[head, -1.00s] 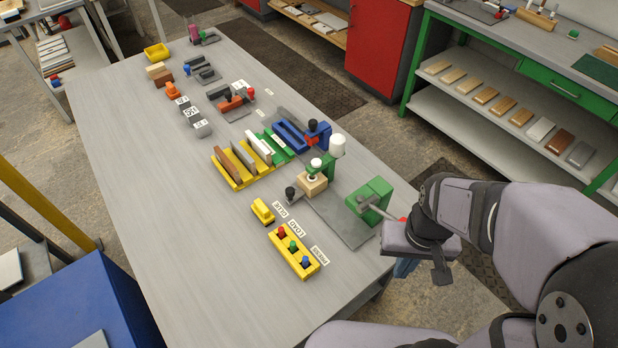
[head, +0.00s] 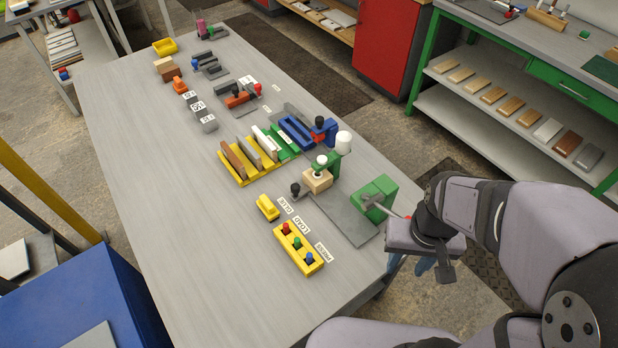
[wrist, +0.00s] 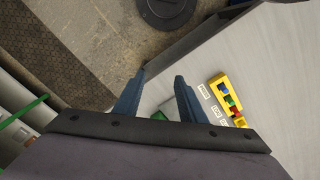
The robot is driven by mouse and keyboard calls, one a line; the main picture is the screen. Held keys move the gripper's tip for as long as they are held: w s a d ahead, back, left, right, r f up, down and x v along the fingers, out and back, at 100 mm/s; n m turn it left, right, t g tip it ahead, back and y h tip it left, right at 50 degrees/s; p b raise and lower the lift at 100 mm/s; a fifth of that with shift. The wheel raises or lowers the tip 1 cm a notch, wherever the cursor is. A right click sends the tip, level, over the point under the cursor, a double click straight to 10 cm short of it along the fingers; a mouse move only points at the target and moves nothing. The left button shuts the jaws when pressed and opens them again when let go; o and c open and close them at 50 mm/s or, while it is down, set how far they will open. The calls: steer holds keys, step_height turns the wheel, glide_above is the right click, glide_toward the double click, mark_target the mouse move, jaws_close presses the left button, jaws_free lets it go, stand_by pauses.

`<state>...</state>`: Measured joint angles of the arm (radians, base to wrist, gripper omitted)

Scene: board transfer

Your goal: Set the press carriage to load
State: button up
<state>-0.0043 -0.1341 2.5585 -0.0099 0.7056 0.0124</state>
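The press station has a flat grey plate (head: 345,218) with a green press block (head: 376,192) at its right end. A small black-knobbed handle (head: 295,188) stands at its left end, nearest the GLUE label (head: 285,206). A light wooden block (head: 317,181) sits beside it under a green stand with white knobs. The LOAD label (head: 301,225) lies between GLUE and PRESS (head: 323,250). My gripper (wrist: 160,75) is open and empty, off the table's right edge, pointing down in the head view.
A yellow box (head: 291,250) with red, green and blue buttons stands in front of the labels; it also shows in the wrist view (wrist: 216,82). A yellow block (head: 267,207) and a yellow rack (head: 238,171) of boards are nearby.

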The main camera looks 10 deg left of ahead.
steer(key=w+r+t+p, duration=0.2)
steer(key=w+r+p, duration=0.3)
steer(key=w, duration=0.1)
steer(key=n+g+y+b, duration=0.2)
steer(key=n+y+b, duration=0.2)
steer(key=n+b, duration=1.1)
glide_toward(296, 186)
steer(key=n+p, duration=0.2)
steer(key=shift+a+f+n+y, duration=0.1)
steer(key=shift+f+n+y, duration=0.2)
steer(key=shift+f+n, duration=0.2)
steer(key=shift+p+x, duration=1.45)
steer(key=shift+x, duration=2.15)
steer(key=shift+c, duration=0.2)
jaws_close()
